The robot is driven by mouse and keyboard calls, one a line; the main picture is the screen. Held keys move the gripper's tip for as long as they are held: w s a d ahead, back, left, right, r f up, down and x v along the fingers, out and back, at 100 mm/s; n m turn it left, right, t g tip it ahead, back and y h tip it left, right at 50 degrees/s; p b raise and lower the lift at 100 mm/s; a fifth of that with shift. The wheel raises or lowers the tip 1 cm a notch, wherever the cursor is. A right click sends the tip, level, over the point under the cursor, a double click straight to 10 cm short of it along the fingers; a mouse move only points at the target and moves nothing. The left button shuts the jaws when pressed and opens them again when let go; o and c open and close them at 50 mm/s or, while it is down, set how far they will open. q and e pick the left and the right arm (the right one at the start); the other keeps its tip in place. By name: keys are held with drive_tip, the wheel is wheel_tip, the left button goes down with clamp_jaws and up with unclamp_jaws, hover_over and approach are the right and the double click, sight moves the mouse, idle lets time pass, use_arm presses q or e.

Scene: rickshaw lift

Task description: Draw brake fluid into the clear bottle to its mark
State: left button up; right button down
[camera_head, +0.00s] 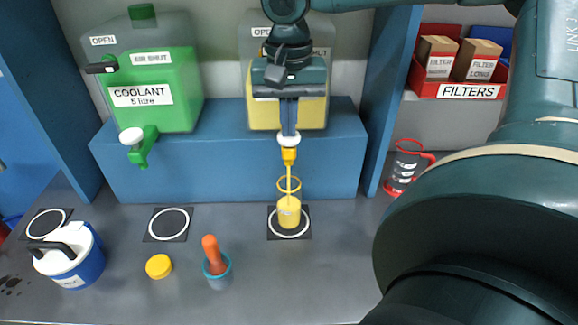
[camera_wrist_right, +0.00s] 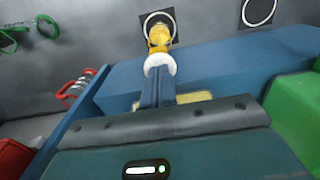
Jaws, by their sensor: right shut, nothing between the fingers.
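The yellow brake fluid tank (camera_head: 262,115) stands on the blue shelf, partly hidden behind my right gripper (camera_head: 289,132). The gripper is shut and empty, pointing down with its fingertips at the white collar (camera_head: 289,140) of the tank's yellow tap (camera_head: 289,156). A thin yellow stream runs from the tap into the clear bottle (camera_head: 289,213), which stands upright below with yellow fluid in its lower part and a yellow ring at its top. Its mark is too small to make out. The right wrist view shows the shut fingers (camera_wrist_right: 157,82) against the white collar (camera_wrist_right: 160,63). My left gripper is out of view.
A green coolant tank (camera_head: 178,80) stands at left. On the bench are a blue jug with white lid (camera_head: 78,265), a yellow cap (camera_head: 159,266) and a blue cup (camera_head: 217,278) holding an orange-topped item. A red-handled jug (camera_head: 403,168) and red filter bin (camera_head: 428,82) are at right.

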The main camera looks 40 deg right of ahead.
idle(0.3)
wheel_tip(320, 180, up, 2)
drive_tip(key=shift+r+p, duration=0.15)
drive_tip(key=shift+p, duration=0.7)
drive_tip(key=shift+r, duration=1.85)
